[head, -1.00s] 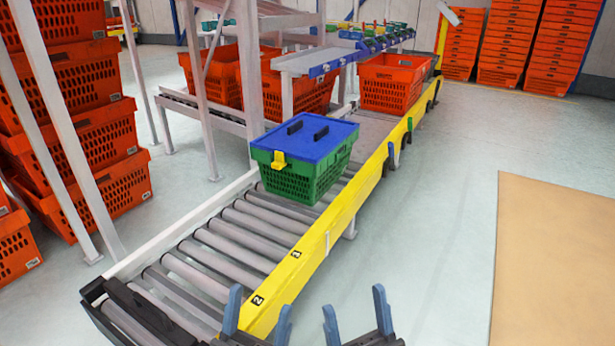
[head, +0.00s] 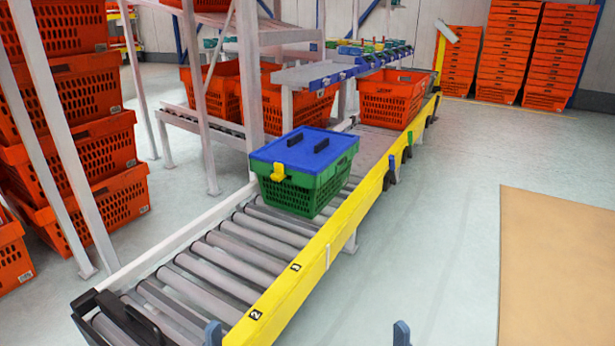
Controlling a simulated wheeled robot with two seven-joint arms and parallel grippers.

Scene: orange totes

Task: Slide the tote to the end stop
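A green tote (head: 304,196) with a blue lid (head: 304,150), two black lid handles and a yellow clip (head: 278,172) sits upright on the roller conveyor (head: 232,250), about midway along the visible rollers. A black end piece (head: 125,318) crosses the conveyor's near end at lower left; it looks like the end stop. Bare rollers lie between it and the tote. One blue fingertip of my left gripper (head: 213,334) and one of my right gripper (head: 402,333) show at the bottom edge. Both are well apart from the tote. Their other fingers are out of frame.
A yellow rail (head: 320,255) runs along the conveyor's right side and a white rail (head: 180,237) along its left. An orange tote (head: 390,100) stands at the far end. Orange stacks (head: 75,140) and grey posts stand at left. Floor to the right is clear, with a tan patch (head: 560,270).

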